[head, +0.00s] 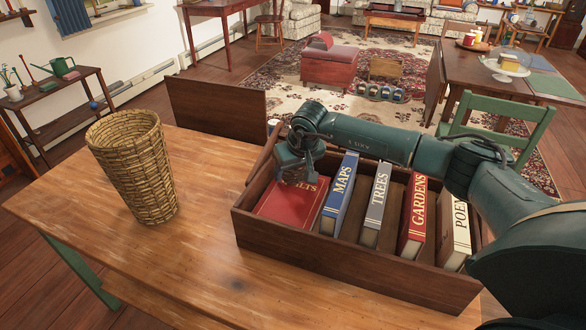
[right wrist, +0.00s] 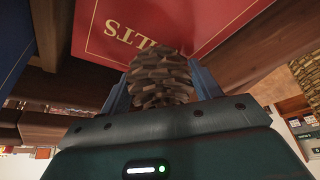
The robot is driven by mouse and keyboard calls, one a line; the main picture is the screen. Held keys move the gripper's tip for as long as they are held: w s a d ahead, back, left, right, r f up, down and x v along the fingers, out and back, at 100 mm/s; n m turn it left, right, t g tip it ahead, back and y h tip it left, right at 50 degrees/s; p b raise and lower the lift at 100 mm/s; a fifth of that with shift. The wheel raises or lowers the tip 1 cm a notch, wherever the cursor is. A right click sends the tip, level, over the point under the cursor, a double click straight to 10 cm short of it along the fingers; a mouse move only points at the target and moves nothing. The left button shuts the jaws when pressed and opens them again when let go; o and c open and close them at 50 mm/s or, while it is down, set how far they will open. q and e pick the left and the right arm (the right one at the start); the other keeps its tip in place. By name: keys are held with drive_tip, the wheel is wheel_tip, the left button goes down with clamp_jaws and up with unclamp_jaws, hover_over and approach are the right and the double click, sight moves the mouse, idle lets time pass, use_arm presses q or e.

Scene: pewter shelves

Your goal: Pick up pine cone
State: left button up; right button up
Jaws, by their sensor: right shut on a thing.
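A brown pine cone (right wrist: 160,78) sits between the two fingers of my right gripper (right wrist: 163,88) in the right wrist view. The gripper is shut on it. In the head view my right gripper (head: 296,172) is over the left end of a dark wooden box (head: 340,268), above the red book (head: 288,204). The pine cone is hidden there by the gripper. The red book also shows just beyond the cone in the right wrist view (right wrist: 110,35); I cannot tell whether they touch. My left gripper is not in view.
The box stands on a wooden table (head: 200,255). A wicker basket (head: 135,165) stands to its left, with clear tabletop between and in front.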

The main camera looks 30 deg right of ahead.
drive_tip(key=shift+c, duration=1.3)
drive_tip(key=shift+r, duration=0.15)
